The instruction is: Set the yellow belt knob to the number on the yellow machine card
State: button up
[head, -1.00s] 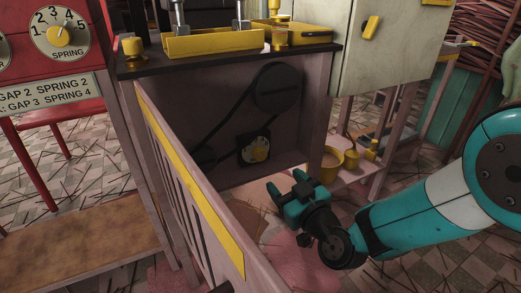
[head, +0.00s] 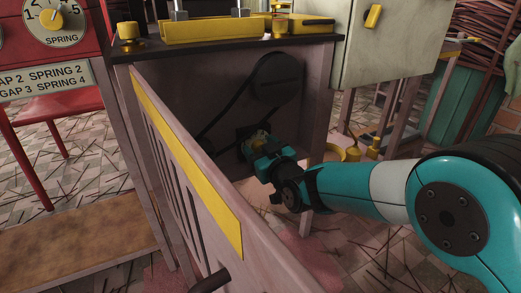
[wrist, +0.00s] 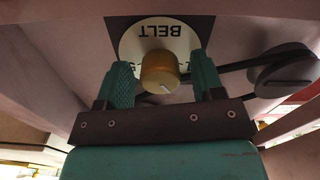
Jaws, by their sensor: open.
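The yellow belt knob (wrist: 160,72) sits on a pale dial plate (wrist: 143,35) marked BELT, upside down in the wrist view. A white pointer mark shows on the knob; most of the dial's numbers are hidden. My gripper (wrist: 160,82) is open, with one teal finger on each side of the knob. I cannot tell whether either finger touches it. In the head view my gripper (head: 262,150) is at the dial inside the machine's lower bay and covers most of the knob. The card with the yellow machine's number is not readable here.
A black belt and pulley (head: 276,80) are above the dial. An open gate with a yellow stripe (head: 185,165) stands left of my arm. A red machine's card (head: 45,82) reads SPRING settings.

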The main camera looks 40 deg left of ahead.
jog(key=shift+c, duration=0.2)
jog(key=c, duration=0.9)
jog(key=shift+m, duration=0.3)
jog(key=m+p, duration=0.2)
jog(key=shift+w+d+r+m, duration=0.1)
jog(key=shift+r+m, duration=0.05)
jog(key=shift+m, duration=0.25)
jog(key=m+p, duration=0.2)
jog(key=m, duration=0.1)
jog(key=shift+m, duration=0.3)
jog(key=m+p, duration=0.1)
jog(key=m, duration=0.2)
jog(key=shift+w, duration=0.1)
jog(key=shift+d+f+m+p, duration=0.15)
jog(key=shift+m+p, duration=0.45)
jog(key=shift+m, duration=1.5)
